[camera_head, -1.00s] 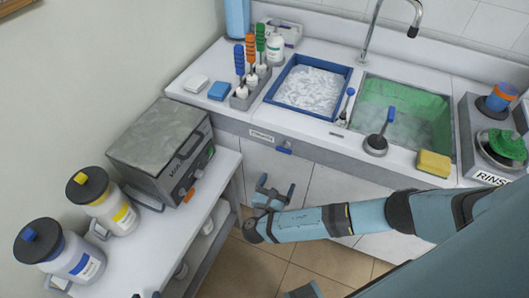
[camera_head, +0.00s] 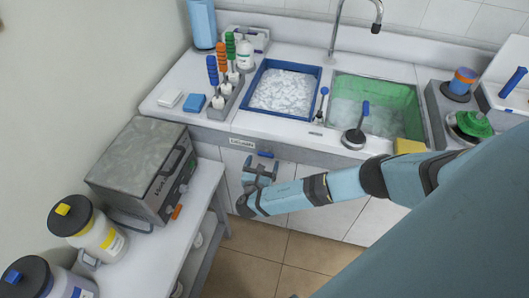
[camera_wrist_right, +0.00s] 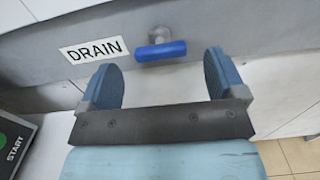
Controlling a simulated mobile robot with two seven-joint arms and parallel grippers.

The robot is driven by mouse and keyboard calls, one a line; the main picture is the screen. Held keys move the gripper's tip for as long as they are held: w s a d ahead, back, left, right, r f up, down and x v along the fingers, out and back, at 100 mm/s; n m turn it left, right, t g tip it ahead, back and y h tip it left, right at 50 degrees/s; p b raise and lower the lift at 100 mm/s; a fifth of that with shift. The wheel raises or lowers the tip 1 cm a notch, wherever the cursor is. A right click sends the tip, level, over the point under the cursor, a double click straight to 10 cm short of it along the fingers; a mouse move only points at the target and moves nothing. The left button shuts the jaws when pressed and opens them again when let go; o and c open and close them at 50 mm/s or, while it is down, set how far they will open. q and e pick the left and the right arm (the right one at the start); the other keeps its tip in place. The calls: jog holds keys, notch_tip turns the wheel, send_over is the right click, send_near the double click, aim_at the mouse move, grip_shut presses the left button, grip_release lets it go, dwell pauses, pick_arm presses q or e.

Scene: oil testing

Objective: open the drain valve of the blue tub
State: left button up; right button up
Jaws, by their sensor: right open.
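The blue tub (camera_head: 274,114) is set in the counter, its inside filled with white, foam-like material. On the counter front below it is the drain valve, a grey stem with a blue bar handle (camera_wrist_right: 161,51) lying roughly horizontal. A white DRAIN label (camera_wrist_right: 94,50) is left of it. My right gripper (camera_wrist_right: 163,77) is open and empty, its two blue fingers spread to either side of the handle's line. The handle shows beyond the fingers, apparently not touched. In the head view my right gripper (camera_head: 261,168) is just below the valve. My left gripper is not in view.
A green-lined sink (camera_head: 375,95) and a yellow sponge (camera_head: 408,146) are right of the tub. A grey box machine (camera_head: 140,165) stands on a lower side table at left, with lidded jars (camera_head: 85,225) in front. Floor between table and counter is free.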

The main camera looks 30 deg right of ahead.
aim_at(266, 155)
jog(key=shift+x, duration=1.5)
jog(key=shift+c, duration=0.2)
